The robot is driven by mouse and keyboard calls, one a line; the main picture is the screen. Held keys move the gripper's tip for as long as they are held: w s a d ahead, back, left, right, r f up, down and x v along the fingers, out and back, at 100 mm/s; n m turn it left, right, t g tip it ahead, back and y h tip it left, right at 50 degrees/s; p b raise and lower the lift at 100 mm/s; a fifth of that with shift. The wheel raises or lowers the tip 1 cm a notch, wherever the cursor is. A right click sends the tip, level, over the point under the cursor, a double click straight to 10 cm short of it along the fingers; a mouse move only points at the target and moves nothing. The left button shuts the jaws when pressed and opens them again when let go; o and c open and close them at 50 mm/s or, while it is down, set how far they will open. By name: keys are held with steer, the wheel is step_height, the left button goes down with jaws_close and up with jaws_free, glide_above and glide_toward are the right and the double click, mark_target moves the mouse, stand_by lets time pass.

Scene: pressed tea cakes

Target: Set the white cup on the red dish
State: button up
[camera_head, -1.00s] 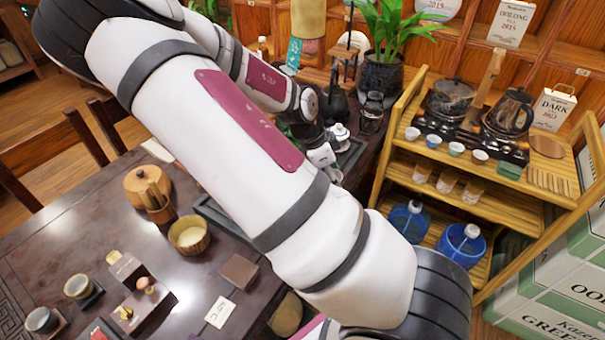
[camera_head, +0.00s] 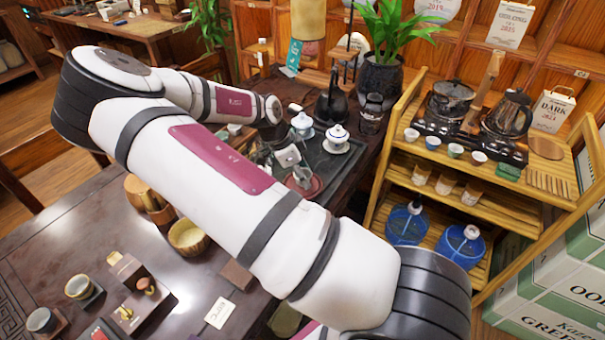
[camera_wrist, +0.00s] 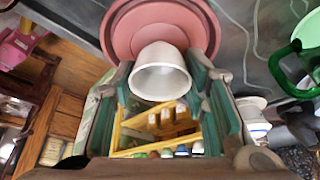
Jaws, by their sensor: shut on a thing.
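The white cup (camera_wrist: 160,72) is between the green-padded fingers of my gripper (camera_wrist: 164,88) in the wrist view, and the gripper is shut on it. The cup's open mouth faces the wrist camera. The red dish (camera_wrist: 122,32) lies behind the cup's base in that view, and the cup covers part of it. I cannot tell whether the cup touches the dish. In the head view my gripper (camera_head: 296,172) is over the red dish (camera_head: 312,190) on the dark tray. The cup is not clear there.
Two lidded white cups, one at the back (camera_head: 302,123) and one at the right (camera_head: 338,136), stand close to my gripper on the dark tray (camera_head: 350,165). A black kettle (camera_head: 332,103) and a potted plant (camera_head: 381,75) are behind. A wooden shelf (camera_head: 440,190) stands right.

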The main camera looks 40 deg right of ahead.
steer(key=shift+f, duration=0.1)
steer(key=o, duration=1.1)
steer(key=shift+f, duration=0.1)
